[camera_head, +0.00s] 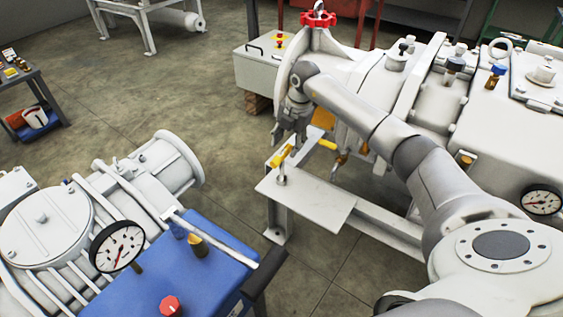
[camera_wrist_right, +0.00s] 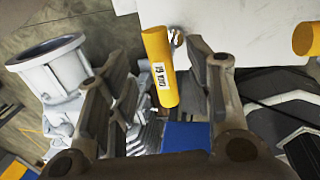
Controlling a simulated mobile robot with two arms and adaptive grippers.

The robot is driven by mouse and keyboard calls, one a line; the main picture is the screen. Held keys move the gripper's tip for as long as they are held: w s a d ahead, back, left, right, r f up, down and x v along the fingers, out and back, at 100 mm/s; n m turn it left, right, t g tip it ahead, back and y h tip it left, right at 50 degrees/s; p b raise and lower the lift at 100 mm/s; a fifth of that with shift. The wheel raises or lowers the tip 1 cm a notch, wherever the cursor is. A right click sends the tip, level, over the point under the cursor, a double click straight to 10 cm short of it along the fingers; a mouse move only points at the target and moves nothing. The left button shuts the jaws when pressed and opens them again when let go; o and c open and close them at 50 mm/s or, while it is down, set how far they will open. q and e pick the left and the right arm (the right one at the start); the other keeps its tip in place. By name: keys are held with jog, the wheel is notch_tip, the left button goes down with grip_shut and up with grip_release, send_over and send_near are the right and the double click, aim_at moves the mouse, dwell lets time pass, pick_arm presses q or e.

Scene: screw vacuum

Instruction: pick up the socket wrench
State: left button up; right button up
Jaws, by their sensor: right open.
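The likely socket wrench, with a yellow cylindrical handle (camera_wrist_right: 158,68) bearing a white label, shows in the right wrist view. It lies between the two fingers of my right gripper (camera_wrist_right: 157,52), with gaps on both sides. The fingers are open and do not touch it. A bright metal end shows beside the handle's top; the rest of the tool is unclear. In the head view a yellow handle (camera_head: 281,157) is at the left end of a pale metal bench, and my right gripper (camera_head: 288,132) is just above it, pointing down. My left gripper is not in view.
A second yellow cylinder (camera_wrist_right: 306,38) shows at the wrist view's right edge. More yellow parts (camera_head: 327,145) are beside the gripper. A big white pump with a red handwheel (camera_head: 318,18) stands behind. A blue-topped unit (camera_head: 185,268) and gauge (camera_head: 117,246) are at lower left.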

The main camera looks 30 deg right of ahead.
aim_at(285, 151)
jog(key=f, duration=0.1)
jog(key=f+b, duration=0.1)
jog(key=f, duration=0.2)
jog(key=shift+w+a+f, duration=0.15)
jog(key=shift+w+a, duration=0.1)
jog(key=shift+a, duration=0.15)
jog(key=shift+w+f, duration=0.1)
jog(key=shift+f, duration=0.3)
jog(key=shift+r, duration=0.1)
jog(key=shift+c, duration=0.4)
grip_shut()
